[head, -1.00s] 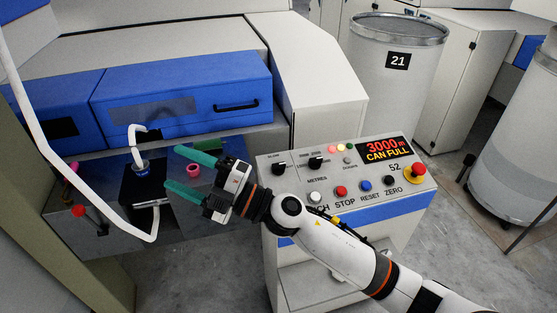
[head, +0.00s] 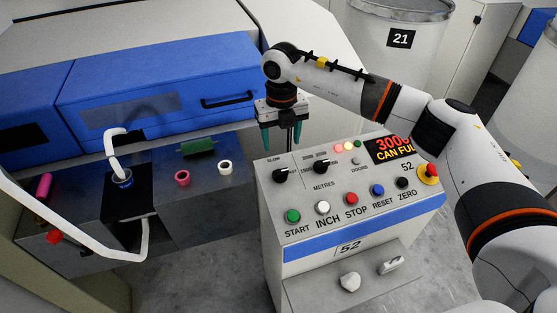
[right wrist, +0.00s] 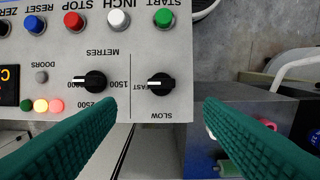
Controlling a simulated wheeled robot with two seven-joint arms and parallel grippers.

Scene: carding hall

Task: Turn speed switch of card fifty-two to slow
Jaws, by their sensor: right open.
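The control panel of card 52 (head: 340,220) has a black speed switch (head: 280,175) at its back left, with SLOW printed behind it. In the right wrist view the speed switch (right wrist: 160,84) has its white pointer toward FAST. My right gripper (head: 282,140) is open and empty, its teal fingers pointing down just behind the speed switch and apart from it. In the right wrist view the fingers (right wrist: 160,140) spread on either side of the space below the switch. My left gripper is not in view.
A metres switch (head: 321,166) sits close beside the speed switch. A row of buttons, with green START (head: 293,216) nearest, lies in front. A blue-fronted machine (head: 160,80) stands behind.

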